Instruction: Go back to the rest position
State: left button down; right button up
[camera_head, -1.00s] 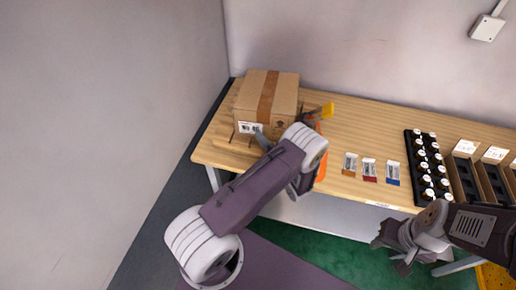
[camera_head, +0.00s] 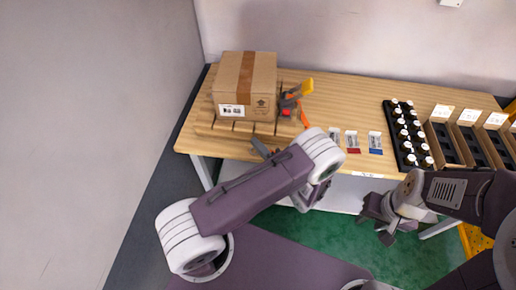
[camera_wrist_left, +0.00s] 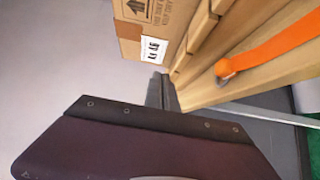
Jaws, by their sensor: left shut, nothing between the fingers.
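My left gripper (camera_head: 262,149) shows only partly in the head view, as a dark tip beside the front edge of the wooden pallet; my own forearm hides the rest. In the left wrist view its two dark fingers (camera_wrist_left: 160,91) are together, with nothing between them. The tips point toward the cardboard box and pallet, apart from both as far as I can tell. My right gripper (camera_head: 373,220) hangs in front of the table's front edge, over the green floor. Its fingers look spread and empty.
A cardboard box (camera_head: 245,80) stands on a wooden pallet (camera_head: 208,124) at the table's left end. Small cards (camera_head: 375,141), a black bottle rack (camera_head: 393,128) and bins (camera_head: 470,148) are to the right. An orange strap (camera_wrist_left: 270,46) is near.

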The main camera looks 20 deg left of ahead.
pick_arm(q)
jog(key=shift+s+d+r, duration=0.1)
jog(key=shift+s+d, duration=0.1)
jog(key=shift+s, duration=0.3)
